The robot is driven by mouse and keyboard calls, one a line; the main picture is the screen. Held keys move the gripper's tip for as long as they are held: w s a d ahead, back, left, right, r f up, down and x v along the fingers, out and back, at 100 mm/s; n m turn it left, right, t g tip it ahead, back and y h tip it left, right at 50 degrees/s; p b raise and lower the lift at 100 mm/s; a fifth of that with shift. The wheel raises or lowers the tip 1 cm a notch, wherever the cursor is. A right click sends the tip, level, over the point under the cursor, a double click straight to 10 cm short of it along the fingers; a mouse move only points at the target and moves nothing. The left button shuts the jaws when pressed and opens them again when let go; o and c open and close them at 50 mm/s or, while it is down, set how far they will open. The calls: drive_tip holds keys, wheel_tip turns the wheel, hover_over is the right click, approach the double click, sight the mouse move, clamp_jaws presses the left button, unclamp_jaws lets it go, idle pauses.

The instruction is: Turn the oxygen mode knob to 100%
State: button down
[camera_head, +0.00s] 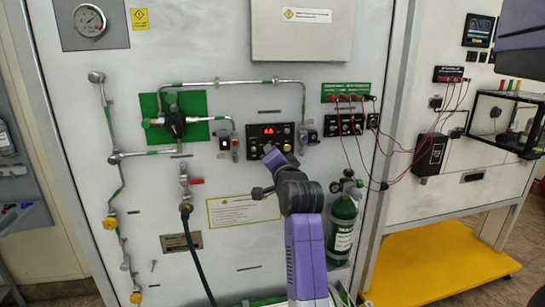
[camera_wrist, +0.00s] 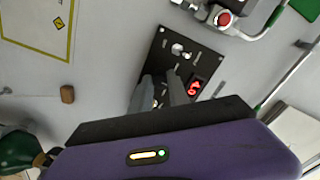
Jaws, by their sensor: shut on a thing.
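The black control panel (camera_head: 268,132) with a red lit display is on the white wall panel, and several small knobs and switches sit on it. It also shows in the wrist view (camera_wrist: 204,60). My gripper (camera_head: 270,152) is at the panel's lower edge in the head view. In the wrist view its two grey fingers (camera_wrist: 161,86) reach onto the panel beside the red display (camera_wrist: 195,88). They are shut on a small knob, mostly hidden between them. A separate silver knob (camera_wrist: 178,50) is clear of the fingers. The knob's markings and pointer cannot be read.
Metal pipes (camera_head: 240,82) and a black valve on a green plate (camera_head: 206,105) are to the left. A green cylinder (camera_head: 342,222) stands below right. Red cables (camera_head: 349,135) hang at the right. A yellow-bordered label (camera_head: 243,210) is below the panel.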

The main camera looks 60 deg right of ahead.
idle(0.5)
drive_tip(key=c, duration=1.3)
unclamp_jaws()
drive_tip(key=shift+o, duration=0.2)
drive_tip(key=shift+a, duration=0.1)
drive_tip(key=b+v, duration=0.1)
drive_tip(key=v, duration=0.6)
drive_tip(key=shift+s+a, duration=0.2)
drive_tip(key=shift+s, duration=0.05)
